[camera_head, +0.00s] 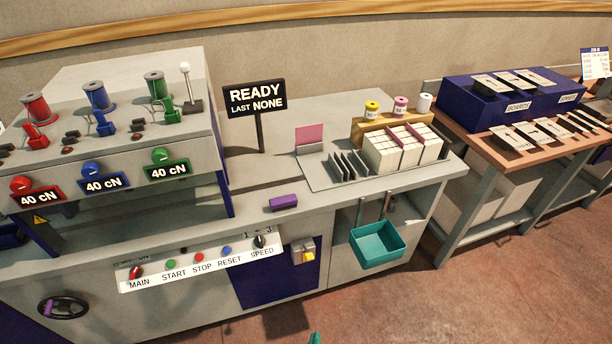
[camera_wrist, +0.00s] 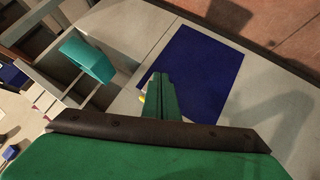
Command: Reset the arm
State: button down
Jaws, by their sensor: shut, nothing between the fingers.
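My gripper (camera_wrist: 160,98) shows in the wrist view as green fingers pressed together, shut with nothing held. Beyond it are the blue panel (camera_wrist: 200,75) and the grey machine front. In the head view only a small green tip (camera_head: 314,338) of my gripper shows at the bottom edge, apart from the machine. The rest of my arm is out of the head view.
The machine's control strip (camera_head: 200,264) has a main switch, buttons and a speed knob. A teal bin (camera_head: 377,246) hangs on the front and sticks out. A purple block (camera_head: 283,202) lies on the counter edge. A side table (camera_head: 545,150) stands right. Open floor (camera_head: 400,310) lies in front.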

jog(key=s+a+r+m+t+y, duration=0.1)
jog(key=s+r+m+t, duration=0.3)
jog(key=s+r, duration=1.4)
jog(key=shift+s+a+m+t+y, duration=0.4)
jog(key=shift+s+a+t, duration=0.35)
jog(key=shift+s, duration=0.45)
